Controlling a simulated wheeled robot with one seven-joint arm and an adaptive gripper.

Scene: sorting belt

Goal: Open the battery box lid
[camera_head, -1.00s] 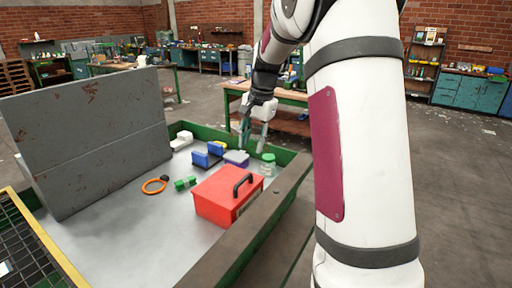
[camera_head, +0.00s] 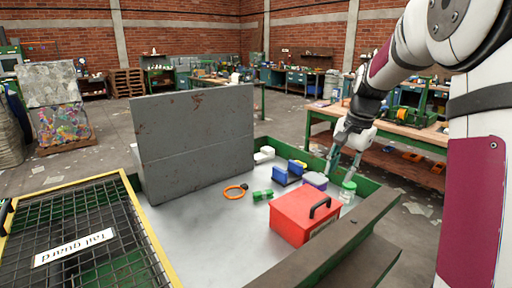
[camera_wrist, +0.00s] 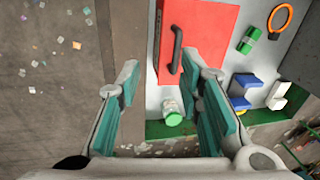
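The red box (camera_head: 292,218) with a black handle (camera_head: 319,207) on its top stands closed on the grey tray surface; I take it for the battery box. It also shows at the top of the wrist view (camera_wrist: 210,35), its handle (camera_wrist: 176,50) lying between the lines of my fingers. My gripper (camera_head: 343,171) is open and empty, above the far right end of the tray, beyond the box and over a clear jar with a green lid (camera_head: 348,188). In the wrist view the fingers (camera_wrist: 163,70) are wide apart and touch nothing I can make out.
A tall grey panel (camera_head: 195,140) stands at left. A green rim (camera_head: 372,187) borders the tray. The front tray surface is clear.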

